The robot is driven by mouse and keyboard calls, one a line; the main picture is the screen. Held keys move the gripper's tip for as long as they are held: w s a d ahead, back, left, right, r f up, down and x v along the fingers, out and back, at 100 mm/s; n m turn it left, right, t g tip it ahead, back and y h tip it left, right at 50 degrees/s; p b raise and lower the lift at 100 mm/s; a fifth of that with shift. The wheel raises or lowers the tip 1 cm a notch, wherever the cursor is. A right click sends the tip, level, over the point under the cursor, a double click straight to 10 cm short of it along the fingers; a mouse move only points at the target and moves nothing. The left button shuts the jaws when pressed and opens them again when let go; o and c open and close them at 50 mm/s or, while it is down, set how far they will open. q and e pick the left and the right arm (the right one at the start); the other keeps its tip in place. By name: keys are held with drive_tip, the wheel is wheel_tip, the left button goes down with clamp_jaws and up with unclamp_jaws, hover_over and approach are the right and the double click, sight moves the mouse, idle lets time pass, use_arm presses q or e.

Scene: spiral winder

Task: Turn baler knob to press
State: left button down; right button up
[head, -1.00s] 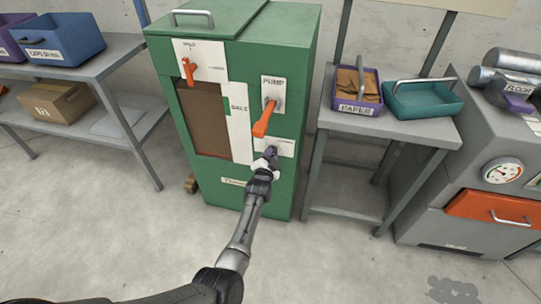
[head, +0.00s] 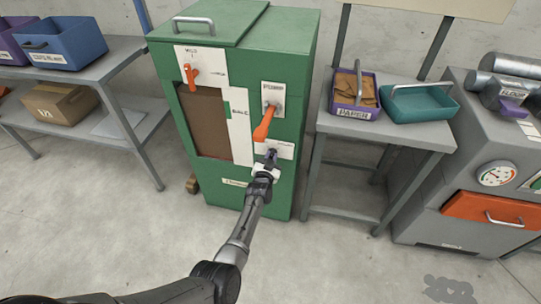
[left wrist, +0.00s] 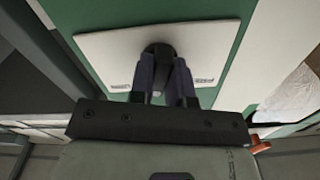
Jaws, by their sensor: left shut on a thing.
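The green baler (head: 225,130) stands in the middle of the head view. Its dark round knob (left wrist: 158,50) sits on a white plate (left wrist: 205,45) in the left wrist view. My left gripper (head: 270,157) is at this plate. In the left wrist view its two fingers (left wrist: 165,78) are shut on the knob, and they hide part of it. The knob's pointing direction and small labels cannot be read. My right gripper is not in view.
A second orange lever (head: 192,76) is at the baler's upper left, above a brown panel (head: 205,120). A bench with a purple paper tray (head: 352,113) and teal tray (head: 420,106) stands close on the right. A shelf (head: 113,57) is on the left. The floor in front is clear.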

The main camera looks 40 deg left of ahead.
use_arm(q)
drive_tip(key=n, duration=0.3)
drive_tip(key=shift+r+p, duration=0.1)
drive_tip(key=shift+p, duration=0.3)
drive_tip(key=n, duration=0.2)
drive_tip(key=shift+n, duration=0.3)
drive_tip(key=n, duration=0.3)
drive_tip(key=shift+p, duration=0.35)
drive_tip(key=shift+n, duration=1.8)
drive_tip(key=c, duration=1.1)
unclamp_jaws()
